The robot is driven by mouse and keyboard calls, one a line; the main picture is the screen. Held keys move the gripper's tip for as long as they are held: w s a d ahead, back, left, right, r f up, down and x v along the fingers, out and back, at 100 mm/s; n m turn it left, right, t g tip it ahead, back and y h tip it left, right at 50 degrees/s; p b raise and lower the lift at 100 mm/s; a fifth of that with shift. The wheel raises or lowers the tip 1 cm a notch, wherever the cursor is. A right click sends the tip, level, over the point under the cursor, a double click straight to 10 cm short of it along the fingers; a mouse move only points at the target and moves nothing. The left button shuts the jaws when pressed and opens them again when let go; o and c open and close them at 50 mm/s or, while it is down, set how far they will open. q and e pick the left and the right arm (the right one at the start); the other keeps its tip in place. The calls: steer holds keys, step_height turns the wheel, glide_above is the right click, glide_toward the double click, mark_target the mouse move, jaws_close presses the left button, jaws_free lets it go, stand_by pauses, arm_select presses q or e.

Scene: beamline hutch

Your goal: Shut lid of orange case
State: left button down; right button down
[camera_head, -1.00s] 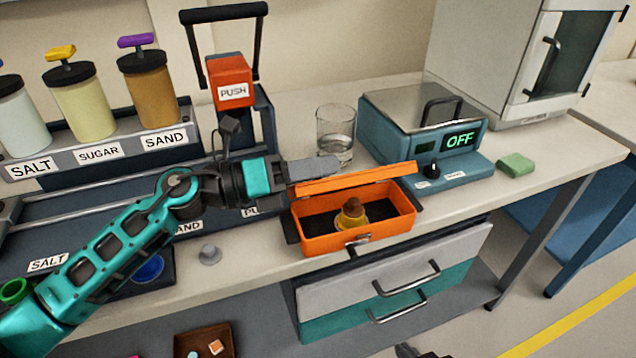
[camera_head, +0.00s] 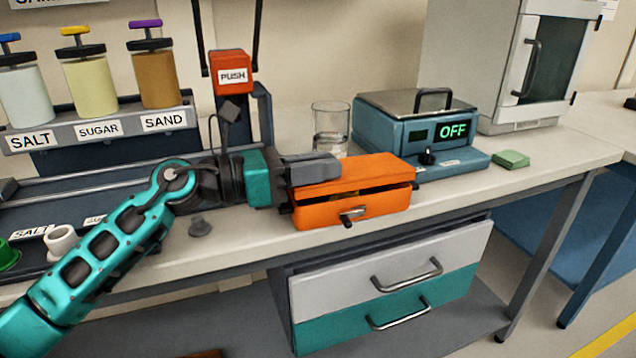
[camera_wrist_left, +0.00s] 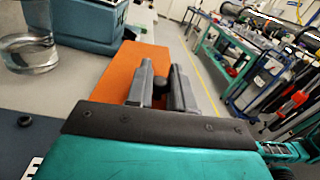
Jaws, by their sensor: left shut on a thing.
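The orange case (camera_head: 352,211) stands near the bench's front edge. Its orange lid (camera_head: 375,168) is almost down, with a narrow dark gap left along the front. A metal latch (camera_head: 352,214) hangs on the front face. The inside of the case is mostly hidden. My left gripper (camera_head: 325,167) reaches in from the left, at the lid's left part, and is shut on the lid. In the left wrist view the grey fingers (camera_wrist_left: 162,85) lie at the edge of the lid (camera_wrist_left: 125,66); a dark round shape shows between them. My right gripper is not in view.
A glass of clear liquid (camera_head: 331,128) stands behind the case. A blue hotplate reading OFF (camera_head: 420,135) is behind right, with a green block (camera_head: 511,159) beside it. A red PUSH dispenser (camera_head: 232,72) stands behind my arm. Drawers (camera_head: 400,268) are below.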

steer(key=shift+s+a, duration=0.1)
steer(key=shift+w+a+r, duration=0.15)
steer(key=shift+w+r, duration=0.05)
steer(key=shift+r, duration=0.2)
arm_select(q)
steer(key=c, duration=1.1)
jaws_free()
steer(key=shift+o, duration=0.2)
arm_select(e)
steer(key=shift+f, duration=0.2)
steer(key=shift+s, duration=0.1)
arm_select(q)
steer(key=shift+a, duration=0.25)
steer(key=v, duration=1.1)
steer(key=shift+s+a, duration=0.15)
steer(key=shift+a, duration=0.25)
steer(key=shift+s+a, duration=0.15)
steer(key=shift+a, duration=0.15)
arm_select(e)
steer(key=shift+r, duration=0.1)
